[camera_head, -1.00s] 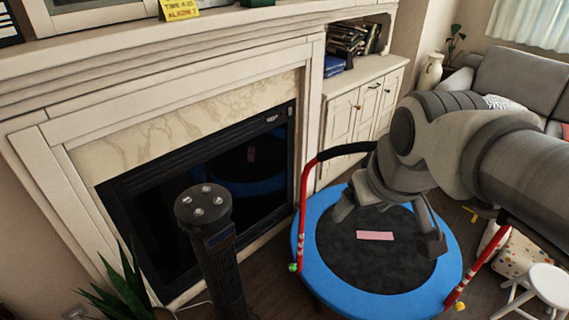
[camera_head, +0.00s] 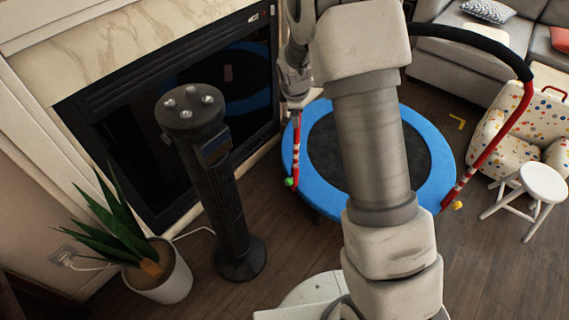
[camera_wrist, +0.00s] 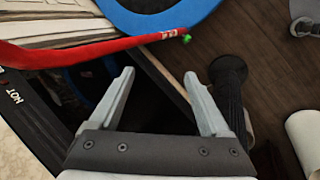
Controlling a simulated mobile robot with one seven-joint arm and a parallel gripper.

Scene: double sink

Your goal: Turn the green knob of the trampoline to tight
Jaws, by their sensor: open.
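The trampoline has a blue rim (camera_head: 321,192), a dark mat and a red handle frame with a black grip. The small green knob (camera_head: 289,182) is at the foot of the left red post, by the rim. In the wrist view the green knob (camera_wrist: 187,38) lies beyond my fingertips, beside the red post (camera_wrist: 95,48). My gripper (camera_wrist: 158,75) is open, with nothing between its fingers. The knob's setting is too small to read.
A black pillar (camera_head: 222,190) stands left of the trampoline before the dark fireplace (camera_head: 110,120). A potted plant (camera_head: 160,280) is at the lower left. A white stool (camera_head: 540,185) and dotted chair (camera_head: 510,130) stand right. Wooden floor is clear between pillar and trampoline.

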